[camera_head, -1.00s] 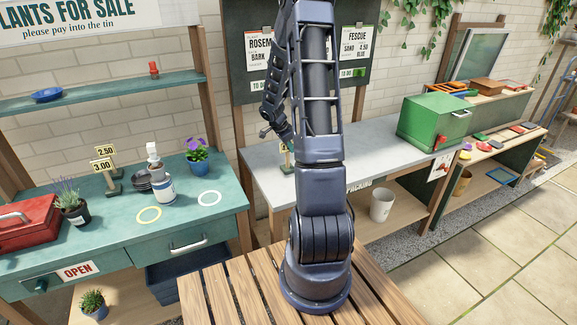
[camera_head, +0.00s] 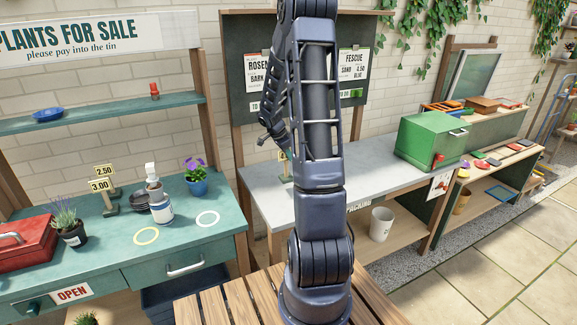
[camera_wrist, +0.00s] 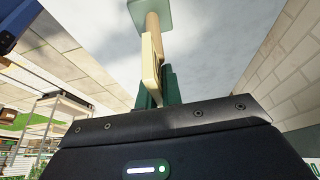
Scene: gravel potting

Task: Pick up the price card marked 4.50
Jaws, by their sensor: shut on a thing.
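A price card stand (camera_wrist: 148,60) shows in the wrist view, with its cream card seen nearly edge-on, a wooden post and a green square base (camera_wrist: 150,13) at the top. My gripper (camera_wrist: 158,88) is shut on it, its dark green fingers on either side of the card. The number on the card cannot be read. In the head view a small part of a card on a green base (camera_head: 285,178) shows at the grey bench, left of my arm. My gripper is hidden behind my arm there. I cannot tell whether the base touches the bench.
The grey bench (camera_head: 385,180) carries a green box (camera_head: 425,142) at its right. The teal table (camera_head: 120,255) at left holds price cards marked 2.50 (camera_head: 103,170) and 3.00 (camera_head: 100,186), a bottle (camera_head: 160,203), a purple-flowered pot (camera_head: 196,180) and a red toolbox (camera_head: 22,245).

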